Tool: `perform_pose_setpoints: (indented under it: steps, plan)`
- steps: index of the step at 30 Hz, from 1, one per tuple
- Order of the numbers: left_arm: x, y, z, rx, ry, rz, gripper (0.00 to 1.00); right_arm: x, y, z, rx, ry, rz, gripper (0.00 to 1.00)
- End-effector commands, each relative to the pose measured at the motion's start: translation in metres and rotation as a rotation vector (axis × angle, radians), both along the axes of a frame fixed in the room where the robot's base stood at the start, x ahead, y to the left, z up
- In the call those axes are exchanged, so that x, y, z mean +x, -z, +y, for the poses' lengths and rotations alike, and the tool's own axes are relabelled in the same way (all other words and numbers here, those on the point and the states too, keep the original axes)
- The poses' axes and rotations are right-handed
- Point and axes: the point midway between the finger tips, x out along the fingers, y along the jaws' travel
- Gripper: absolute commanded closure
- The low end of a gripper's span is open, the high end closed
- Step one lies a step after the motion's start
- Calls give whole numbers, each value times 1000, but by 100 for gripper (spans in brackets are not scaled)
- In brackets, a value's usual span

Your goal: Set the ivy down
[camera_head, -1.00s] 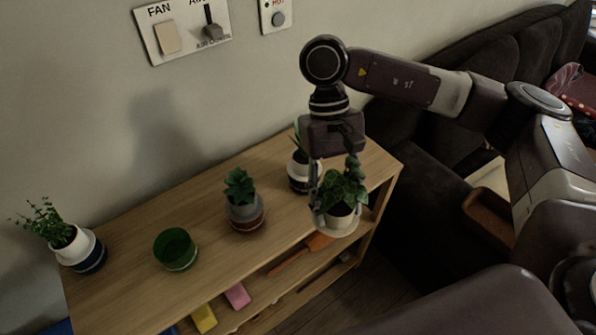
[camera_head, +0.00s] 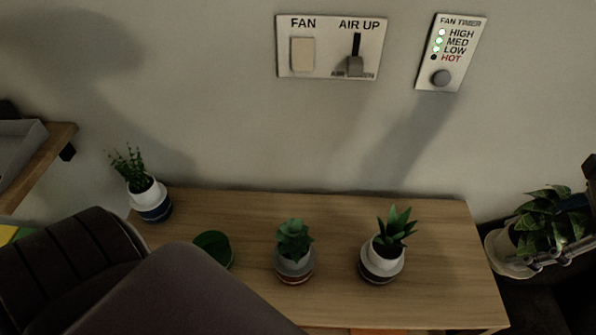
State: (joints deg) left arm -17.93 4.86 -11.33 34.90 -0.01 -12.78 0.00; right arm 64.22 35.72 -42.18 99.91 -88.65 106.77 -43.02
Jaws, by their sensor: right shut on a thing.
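The ivy (camera_head: 545,222), dark leaves in a white pot (camera_head: 504,256), is at the right edge of the head view. My right gripper (camera_head: 562,258) is shut on it, its grey fingers partly covered by leaves. The gripper and ivy are off the right end of the wooden shelf (camera_head: 450,270), apart from its top. The rest of the right arm is mostly out of the picture. My left gripper is not in view.
On the shelf top stand a leafy plant (camera_head: 155,204), a green cup (camera_head: 212,248), a succulent (camera_head: 294,264) and a spiky plant (camera_head: 382,262). Bare wood lies right of the spiky plant. Wall panels (camera_head: 330,47) hang above. A ledge (camera_head: 45,165) juts in at left.

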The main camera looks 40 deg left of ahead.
Motion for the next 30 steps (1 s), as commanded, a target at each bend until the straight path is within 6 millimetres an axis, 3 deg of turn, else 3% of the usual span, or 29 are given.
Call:
perform_pose_setpoints:
  steps: [9,13,22,26,30]
  plan:
    - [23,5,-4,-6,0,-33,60,26,-21,11,4,406,-2,85]
    - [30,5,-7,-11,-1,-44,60,31,-25,11,1,480,0,85]
    - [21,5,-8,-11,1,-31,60,32,-26,11,1,505,2,85]
    - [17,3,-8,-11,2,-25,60,32,-11,11,0,504,5,85]
    - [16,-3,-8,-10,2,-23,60,30,24,11,-3,503,10,85]
